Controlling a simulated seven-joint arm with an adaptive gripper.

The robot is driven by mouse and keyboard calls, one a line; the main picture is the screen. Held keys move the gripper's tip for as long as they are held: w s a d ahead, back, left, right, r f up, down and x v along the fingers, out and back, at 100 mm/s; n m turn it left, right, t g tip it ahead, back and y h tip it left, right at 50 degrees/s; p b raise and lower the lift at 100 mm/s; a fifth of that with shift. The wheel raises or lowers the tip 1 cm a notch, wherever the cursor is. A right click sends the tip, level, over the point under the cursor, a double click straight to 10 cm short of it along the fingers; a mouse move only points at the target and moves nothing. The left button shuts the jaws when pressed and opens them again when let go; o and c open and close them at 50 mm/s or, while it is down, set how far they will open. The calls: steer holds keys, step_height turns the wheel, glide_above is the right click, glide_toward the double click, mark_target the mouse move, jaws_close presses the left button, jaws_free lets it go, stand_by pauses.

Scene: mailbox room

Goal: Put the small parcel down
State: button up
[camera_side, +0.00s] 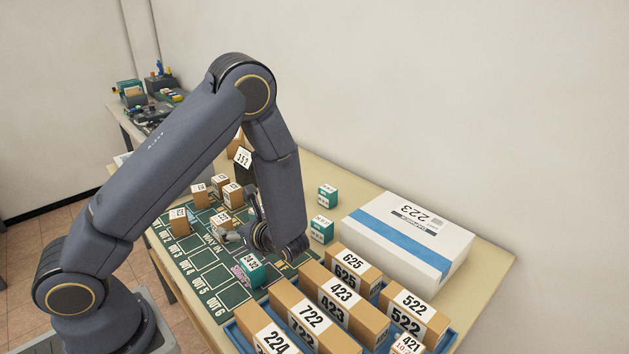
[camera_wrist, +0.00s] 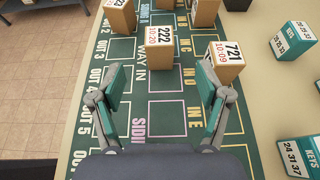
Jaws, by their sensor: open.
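My gripper (camera_wrist: 164,98) is open over the green mat (camera_side: 207,281), with bare printed mat between its fingers. It also shows in the side view (camera_side: 243,222), partly hidden by my arm. A small brown parcel marked 222 (camera_wrist: 158,53) stands on the mat ahead of the fingers in the wrist view. A small brown parcel marked 721 (camera_wrist: 226,72) stands just beyond the right fingertip; I cannot tell whether they touch. Which one is the task's small parcel is unclear.
More small brown parcels (camera_side: 180,227) stand toward the mat's far end. Teal boxes (camera_side: 327,198) stand right of the mat. A large white box marked 223 (camera_side: 400,235) lies at the right. A blue tray (camera_side: 240,338) of numbered brown boxes (camera_side: 343,308) is in front.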

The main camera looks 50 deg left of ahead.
mark_target(224, 221)
steer(key=x, duration=1.1)
steer(key=shift+a+f, duration=0.15)
steer(key=shift+f, duration=0.15)
steer(key=shift+c, duration=0.4)
steer(key=c, duration=1.3)
